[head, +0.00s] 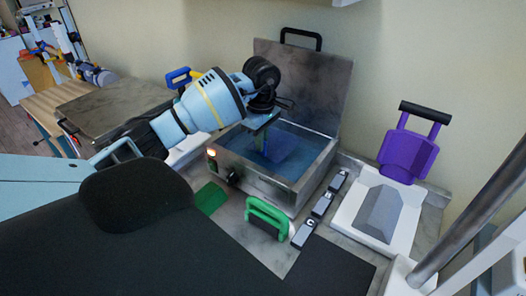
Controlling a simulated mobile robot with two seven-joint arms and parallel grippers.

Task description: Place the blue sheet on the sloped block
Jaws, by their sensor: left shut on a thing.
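The blue sheet (288,157) shows as a darker blue shape in the water of the open metal bath (244,178). My left gripper (263,130) points down over the bath and is shut on the sheet at its upper left part. The exact grip is small and partly hidden by the gripper. The sloped block (381,212) is grey with slanted faces. It sits bare in a white tray (351,196) to the right of the bath. My right gripper is not in view.
The bath lid (315,85) stands open behind the bath. A green-handled tool (268,213) and several small grey marked blocks (304,235) lie in front. A purple piece with a black handle (408,152) stands behind the tray. A dark mat (330,268) lies clear in front.

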